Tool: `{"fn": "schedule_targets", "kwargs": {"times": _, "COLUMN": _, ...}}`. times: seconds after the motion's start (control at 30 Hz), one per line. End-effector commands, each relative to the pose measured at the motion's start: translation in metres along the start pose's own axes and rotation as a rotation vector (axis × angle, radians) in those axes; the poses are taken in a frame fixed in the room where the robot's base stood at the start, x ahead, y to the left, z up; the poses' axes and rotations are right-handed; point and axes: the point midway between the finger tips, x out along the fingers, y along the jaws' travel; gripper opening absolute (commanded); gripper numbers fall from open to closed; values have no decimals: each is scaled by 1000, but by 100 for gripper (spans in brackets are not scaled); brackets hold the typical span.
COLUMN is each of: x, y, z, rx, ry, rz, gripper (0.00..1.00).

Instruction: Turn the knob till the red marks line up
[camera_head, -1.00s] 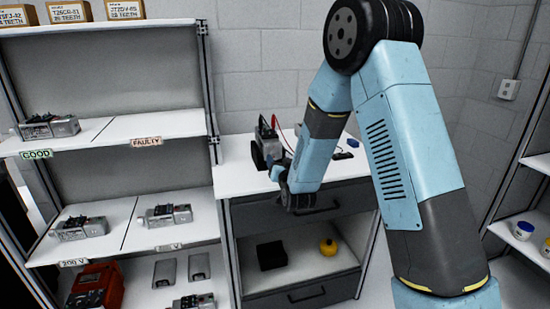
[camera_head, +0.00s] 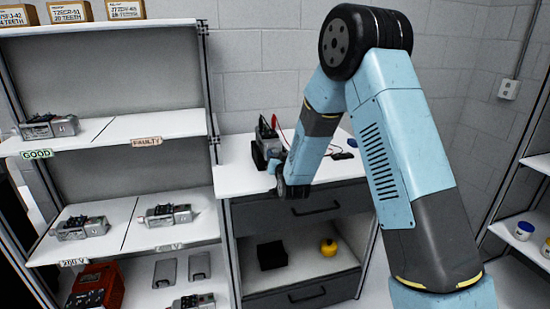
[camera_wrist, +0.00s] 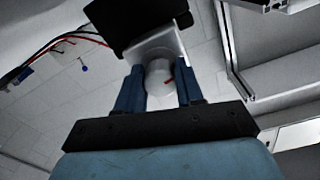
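The servo unit (camera_head: 268,140) stands on the white worktop near its left end, partly hidden by my arm in the head view. In the wrist view its pale round knob (camera_wrist: 158,76) shows below a light metal bracket (camera_wrist: 160,45) and a dark body. A short red mark (camera_wrist: 169,80) is on the right side of the knob. A matching second red mark cannot be made out. My gripper (camera_wrist: 159,85) has its two blue fingers on either side of the knob, close against it, with no clear gap. In the head view my gripper (camera_head: 276,164) is at the unit's front.
Red and black leads (camera_head: 300,135) run behind the unit, with small dark items (camera_head: 342,156) to the right on the worktop (camera_head: 238,178). Shelves (camera_head: 150,125) with several similar units stand left. Dark drawers (camera_head: 320,207) are below the worktop. Another shelf (camera_head: 520,245) is at right.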

Motion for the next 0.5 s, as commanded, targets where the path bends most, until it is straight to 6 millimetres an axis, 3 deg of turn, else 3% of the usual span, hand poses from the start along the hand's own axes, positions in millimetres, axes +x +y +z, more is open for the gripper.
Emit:
{"fn": "schedule_targets", "kwargs": {"times": 0.3, "x": 0, "y": 0, "z": 0, "rx": 0, "ry": 0, "rz": 1, "gripper": 6}}
{"fn": "schedule_targets", "kwargs": {"times": 0.5, "x": 0, "y": 1, "z": 0, "rx": 12, "ry": 0, "rz": 1, "gripper": 5}}
